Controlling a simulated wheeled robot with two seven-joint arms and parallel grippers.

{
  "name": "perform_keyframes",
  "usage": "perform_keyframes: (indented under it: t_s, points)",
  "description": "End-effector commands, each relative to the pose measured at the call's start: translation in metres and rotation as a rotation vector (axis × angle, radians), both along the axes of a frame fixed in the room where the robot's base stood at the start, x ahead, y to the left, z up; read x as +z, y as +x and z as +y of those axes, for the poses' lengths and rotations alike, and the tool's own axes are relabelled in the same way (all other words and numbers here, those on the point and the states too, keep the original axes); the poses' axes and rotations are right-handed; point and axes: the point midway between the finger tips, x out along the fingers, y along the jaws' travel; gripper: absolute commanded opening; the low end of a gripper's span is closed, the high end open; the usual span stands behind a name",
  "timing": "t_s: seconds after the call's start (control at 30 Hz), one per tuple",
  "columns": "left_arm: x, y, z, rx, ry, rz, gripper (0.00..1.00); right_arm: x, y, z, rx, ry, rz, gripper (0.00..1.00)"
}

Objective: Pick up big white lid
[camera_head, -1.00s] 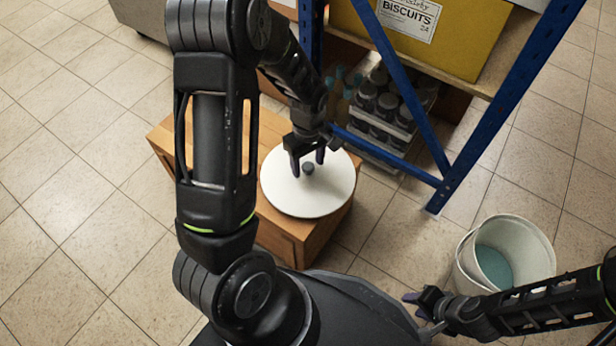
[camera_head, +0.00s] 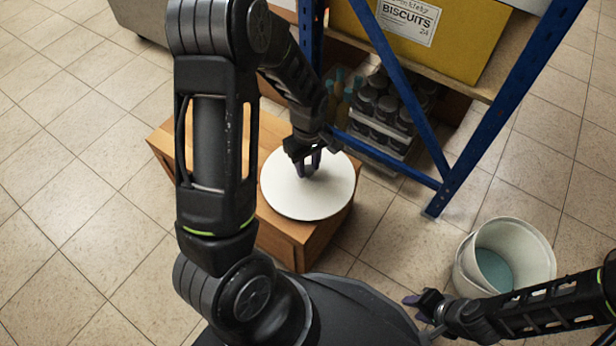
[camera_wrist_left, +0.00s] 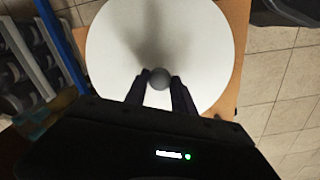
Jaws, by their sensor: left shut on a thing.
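The big white lid (camera_head: 320,198) is a flat round disc lying on top of a wooden cabinet (camera_head: 285,238). It also shows in the left wrist view (camera_wrist_left: 190,30), with a small grey knob (camera_wrist_left: 157,76) at its middle. My left gripper (camera_head: 307,170) is over the lid's middle, with its fingers shut on the knob; in the left wrist view the two fingertips (camera_wrist_left: 158,80) lie on either side of it. In the head view the fingers hide the knob. My right gripper (camera_head: 422,303) is at the lower right, apart from the lid; its fingers are small and partly dark.
A blue metal shelf frame (camera_head: 405,85) stands just behind the cabinet, with a yellow biscuits box (camera_head: 450,45) on its shelf and a rack of dark-lidded jars (camera_head: 385,115) below. A white bucket (camera_head: 520,240) stands on the tiled floor at right. Floor at left is clear.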

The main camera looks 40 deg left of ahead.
Motion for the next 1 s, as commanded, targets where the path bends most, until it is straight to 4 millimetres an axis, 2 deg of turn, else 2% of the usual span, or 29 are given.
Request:
perform_keyframes:
  t_s: [0.03,0.27,0.87,1.0]
  points:
    - [0.0,-0.0001,0.0,0.0,0.0,0.0,0.17,0.0,0.0,0.0,0.0,0.0,0.0,0.36]
    - [-0.0001,-0.0001,0.0,0.0,0.0,0.0,0.0,0.0,0.0,0.0,0.0,0.0,0.0,0.36]
    - [0.0004,-0.0001,0.0,0.0,0.0,0.0,0.0,0.0002,0.0,0.0,0.0,0.0,0.0,0.36]
    - [0.008,0.0002,-0.0001,0.0,0.0,0.0,0.0,0.0044,-0.0004,0.0,0.0,0.0,0.001,0.36]
